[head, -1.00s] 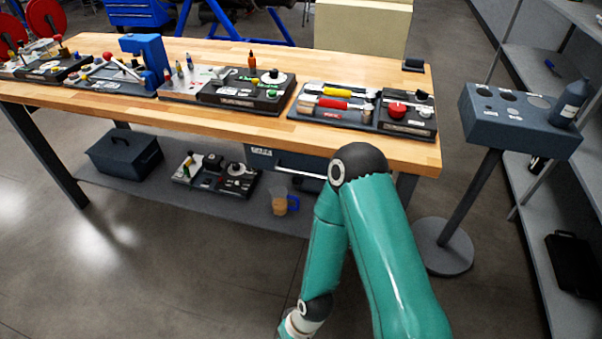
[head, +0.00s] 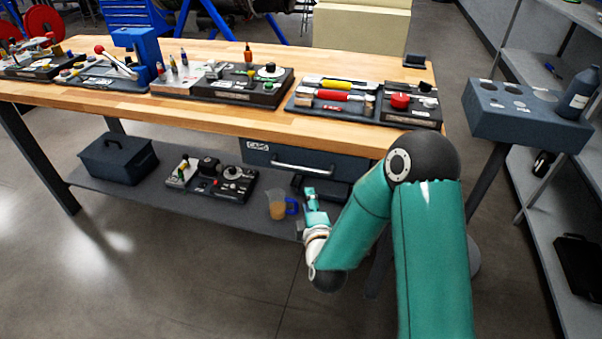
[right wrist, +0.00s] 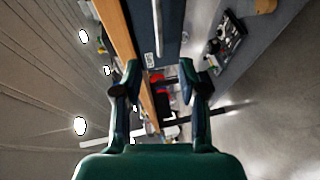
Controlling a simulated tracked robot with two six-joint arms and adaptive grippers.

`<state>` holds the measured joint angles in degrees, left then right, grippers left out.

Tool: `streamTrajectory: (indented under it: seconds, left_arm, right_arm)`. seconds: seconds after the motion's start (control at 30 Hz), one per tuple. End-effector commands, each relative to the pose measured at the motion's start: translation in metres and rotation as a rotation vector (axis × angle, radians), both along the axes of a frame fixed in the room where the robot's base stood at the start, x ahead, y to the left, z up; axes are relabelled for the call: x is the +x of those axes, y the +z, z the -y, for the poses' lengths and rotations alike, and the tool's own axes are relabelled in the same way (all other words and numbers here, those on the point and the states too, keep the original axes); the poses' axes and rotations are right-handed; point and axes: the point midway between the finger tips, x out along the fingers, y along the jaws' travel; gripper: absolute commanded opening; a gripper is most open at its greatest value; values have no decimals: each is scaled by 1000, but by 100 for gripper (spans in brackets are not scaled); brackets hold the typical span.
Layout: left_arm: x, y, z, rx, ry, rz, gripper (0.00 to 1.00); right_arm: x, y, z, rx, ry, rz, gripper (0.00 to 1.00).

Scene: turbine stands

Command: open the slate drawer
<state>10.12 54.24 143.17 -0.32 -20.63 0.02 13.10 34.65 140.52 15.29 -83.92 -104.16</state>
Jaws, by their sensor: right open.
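The slate drawer (head: 264,163) hangs under the wooden workbench top, with a pale horizontal bar handle (head: 302,170) on its front. It looks shut. In the right wrist view the drawer front (right wrist: 175,35) and its handle (right wrist: 157,15) lie ahead, in the upper middle. My right gripper (head: 311,196) is just below and in front of the handle in the head view, apart from it. In the right wrist view the fingers of the right gripper (right wrist: 158,76) are spread with nothing between them. My left gripper is not in view.
The bench top (head: 215,120) carries several tool trays. The lower shelf (head: 130,195) holds a toolbox (head: 115,160), a parts tray (head: 210,180) and a jug (head: 278,206) close to my right gripper. A slate stand (head: 520,122) with a bottle (head: 577,95) is at right.

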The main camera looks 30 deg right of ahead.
Motion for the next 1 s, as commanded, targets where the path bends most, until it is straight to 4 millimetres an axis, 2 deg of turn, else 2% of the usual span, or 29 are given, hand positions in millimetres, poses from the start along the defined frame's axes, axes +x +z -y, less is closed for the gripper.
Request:
streamTrajectory:
  seconds: [0.27, 0.6, 0.8, 1.0]
  left_arm:
    - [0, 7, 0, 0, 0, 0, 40]
    - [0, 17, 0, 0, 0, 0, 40]
    - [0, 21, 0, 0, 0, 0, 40]
    - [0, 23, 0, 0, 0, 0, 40]
  right_arm:
    - [28, -2, 16, -15, -4, 2, 41]
    - [92, -16, 47, -13, -1, 1, 41]
    - [123, -23, 63, -12, -2, 1, 41]
    - [141, -27, 72, -12, -2, 0, 41]
